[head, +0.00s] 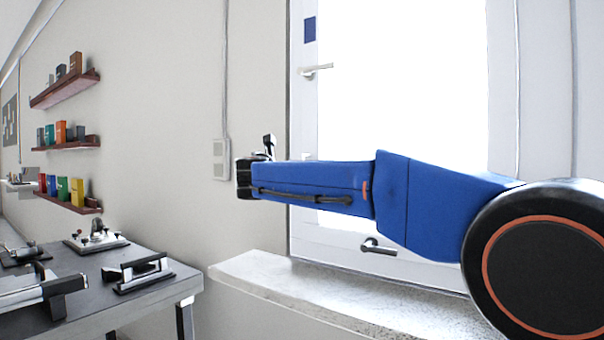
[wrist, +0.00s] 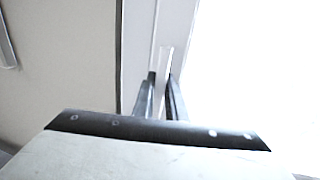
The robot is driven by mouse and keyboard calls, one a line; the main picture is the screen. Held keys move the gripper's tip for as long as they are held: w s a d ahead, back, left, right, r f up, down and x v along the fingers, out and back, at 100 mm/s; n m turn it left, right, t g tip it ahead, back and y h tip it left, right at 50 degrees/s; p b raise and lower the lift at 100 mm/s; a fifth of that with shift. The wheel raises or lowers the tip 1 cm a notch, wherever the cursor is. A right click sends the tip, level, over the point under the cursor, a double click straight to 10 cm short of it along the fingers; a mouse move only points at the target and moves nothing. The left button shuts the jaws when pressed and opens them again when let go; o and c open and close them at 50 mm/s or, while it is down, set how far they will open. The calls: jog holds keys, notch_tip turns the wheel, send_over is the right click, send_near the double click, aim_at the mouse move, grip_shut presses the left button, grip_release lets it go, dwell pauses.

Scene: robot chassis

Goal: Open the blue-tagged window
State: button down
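The window (head: 302,110) has a white frame and bright glass, with a blue tag (head: 310,29) near its top left. A silver lever handle (head: 316,70) lies roughly level on the frame below the tag. A second, darker handle (head: 378,246) sits on the lower frame. My gripper (head: 268,143) is left of and below the upper handle in the head view, apart from it in the picture. In the wrist view, my gripper (wrist: 160,76) shows two dark fingers with a narrow gap and a pale upright strip just beyond. I cannot tell whether that strip is a handle.
A stone sill (head: 290,285) runs under the window, below my arm. A grey table (head: 100,290) with several metal devices stands at lower left. Shelves (head: 68,145) with coloured boxes and a wall socket (head: 219,158) are on the left wall.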

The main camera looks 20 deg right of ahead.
jog(key=s+a+n+t+y, duration=0.1)
jog(key=s+a+n+y, duration=0.1)
jog(key=s+a, duration=0.3)
jog(key=s+a+n+t+y, duration=0.2)
jog(key=s+a+y, duration=0.2)
jog(key=s, duration=0.8)
jog(key=s+a+n+t+y, duration=0.1)
jog(key=s+a+n+y, duration=0.2)
jog(key=s+a, duration=0.4)
jog(key=shift+s+a+t+y, duration=0.25)
jog(key=shift+s+t+y, duration=0.05)
jog(key=shift+s, duration=1)
jog(key=c, duration=1.8)
grip_release()
jog(key=shift+o, duration=0.2)
jog(key=shift+s, duration=0.1)
